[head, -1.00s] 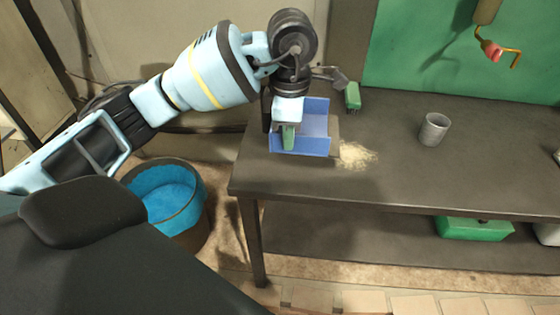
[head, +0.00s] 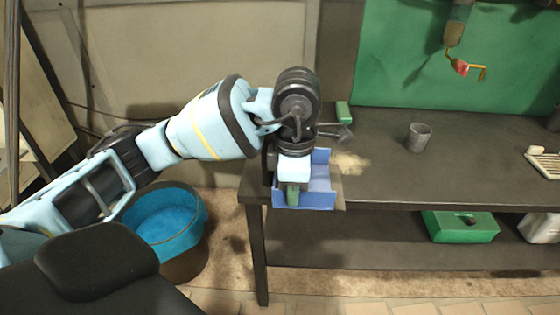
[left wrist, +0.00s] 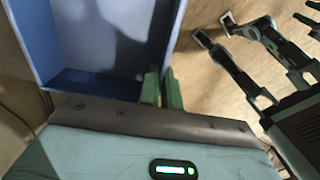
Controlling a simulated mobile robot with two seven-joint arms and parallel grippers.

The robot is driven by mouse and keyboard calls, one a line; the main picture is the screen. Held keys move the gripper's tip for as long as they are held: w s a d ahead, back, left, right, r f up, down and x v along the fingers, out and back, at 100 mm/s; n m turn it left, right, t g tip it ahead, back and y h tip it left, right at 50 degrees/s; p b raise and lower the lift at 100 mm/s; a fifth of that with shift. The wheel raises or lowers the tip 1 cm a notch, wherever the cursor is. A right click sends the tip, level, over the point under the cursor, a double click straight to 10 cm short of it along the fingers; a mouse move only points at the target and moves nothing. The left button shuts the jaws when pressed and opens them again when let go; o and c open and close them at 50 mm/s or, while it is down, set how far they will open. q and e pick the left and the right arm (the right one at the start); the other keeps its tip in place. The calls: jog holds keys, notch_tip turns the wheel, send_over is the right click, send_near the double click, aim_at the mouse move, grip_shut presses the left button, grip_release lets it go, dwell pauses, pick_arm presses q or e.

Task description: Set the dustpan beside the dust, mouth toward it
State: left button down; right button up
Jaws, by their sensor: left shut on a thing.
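The blue dustpan (head: 320,184) is at the left end of the workbench, near its front edge; it also shows large in the left wrist view (left wrist: 95,35). Its right side looks open, with a tan-grey strip there. The pale dust (head: 350,162) lies on the bench just behind and right of the pan. My left gripper (head: 293,195) is shut on the dustpan at its left part; its green fingers show in the left wrist view (left wrist: 162,88). I cannot tell whether the pan touches the bench.
A green-and-grey item (head: 343,112), partly hidden by my arm, is behind the dust. A grey cup (head: 419,137) stands to the right on the workbench (head: 450,175). A blue-lined bin (head: 165,220) is on the floor at left. A green box (head: 461,227) sits on the lower shelf.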

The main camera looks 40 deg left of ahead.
pick_arm(q)
jog(key=w+a, duration=0.3)
jog(key=a, duration=0.1)
jog(key=w+a+f, duration=0.1)
jog(key=w+a, duration=0.2)
jog(key=a, duration=0.1)
jog(key=w+a, duration=0.3)
jog(key=a, duration=0.1)
jog(key=shift+w+f+p, duration=0.15)
jog(key=shift+w+p, duration=0.1)
jog(key=shift+p, duration=0.05)
jog(key=shift+w+a+f, duration=0.1)
jog(key=shift+f, duration=1.65)
jog(key=shift+f, duration=0.15)
jog(key=c, duration=2)
grip_release()
jog(key=o, duration=0.4)
